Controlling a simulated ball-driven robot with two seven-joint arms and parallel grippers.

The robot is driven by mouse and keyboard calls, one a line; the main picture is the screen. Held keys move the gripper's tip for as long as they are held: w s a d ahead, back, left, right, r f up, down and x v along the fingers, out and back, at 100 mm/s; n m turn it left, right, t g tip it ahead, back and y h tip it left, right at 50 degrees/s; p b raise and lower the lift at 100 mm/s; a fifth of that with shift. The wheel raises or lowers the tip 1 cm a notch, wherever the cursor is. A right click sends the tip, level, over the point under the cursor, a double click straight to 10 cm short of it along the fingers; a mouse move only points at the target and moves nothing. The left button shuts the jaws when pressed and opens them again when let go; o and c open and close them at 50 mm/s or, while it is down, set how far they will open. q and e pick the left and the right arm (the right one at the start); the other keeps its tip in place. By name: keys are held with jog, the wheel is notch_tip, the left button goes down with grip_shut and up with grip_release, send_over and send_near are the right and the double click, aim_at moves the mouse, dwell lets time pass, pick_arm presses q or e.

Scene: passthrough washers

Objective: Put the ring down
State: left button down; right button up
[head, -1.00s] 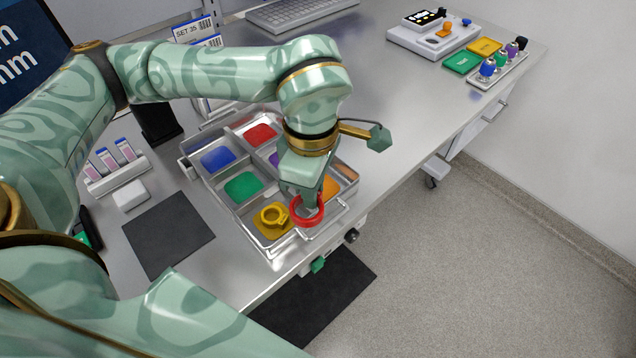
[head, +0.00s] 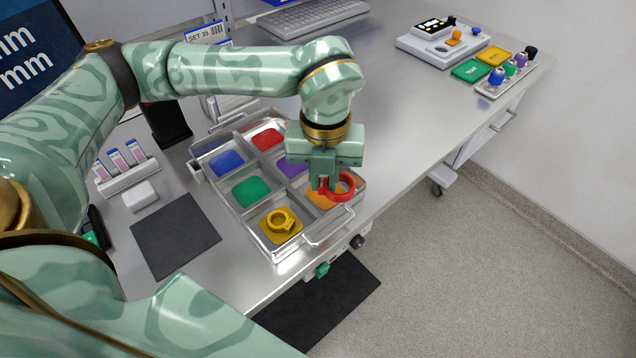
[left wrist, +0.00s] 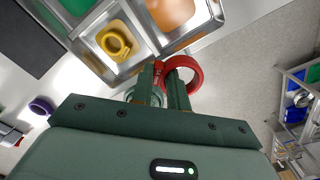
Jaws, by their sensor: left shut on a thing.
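My left gripper (head: 324,184) is shut on a red ring (head: 346,188). It holds the ring above the front right part of the sorting tray (head: 312,238), over the compartment with the orange pad (head: 322,203). In the left wrist view the red ring (left wrist: 196,72) sits between the fingertips (left wrist: 170,88). A yellow ring (head: 281,221) lies on the yellow pad in the neighbouring compartment, and it also shows in the left wrist view (left wrist: 116,43). The gap between the red ring and the tray cannot be judged exactly. My right gripper is not in view.
Other compartments hold blue (head: 226,162), red (head: 267,139), green (head: 250,191) and purple (head: 292,167) pads. A dark mat (head: 175,236) and a rack of vials (head: 126,172) are to the left. The right side of the bench is mostly clear.

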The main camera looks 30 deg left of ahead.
pick_arm(q)
jog(key=w+a+f, duration=0.1)
jog(key=f, duration=0.1)
jog(key=w+a+f+b, duration=0.1)
jog(key=w+a+f, duration=0.2)
jog(key=w+f, duration=0.1)
jog(key=shift+a+f, duration=0.25)
jog(key=shift+f, duration=0.05)
jog(key=shift+w+a+f+b, duration=0.1)
jog(key=shift+f+b, duration=0.2)
jog(key=shift+f, duration=0.55)
jog(key=shift+w+a+f+b, duration=0.1)
jog(key=shift+f+b, duration=0.2)
jog(key=shift+f, duration=0.55)
jog(key=shift+d+f, duration=0.1)
jog(key=c, duration=1.4)
grip_release()
jog(key=shift+o, duration=0.2)
notch_tip(320, 180, up, 12)
jog(key=p, duration=0.2)
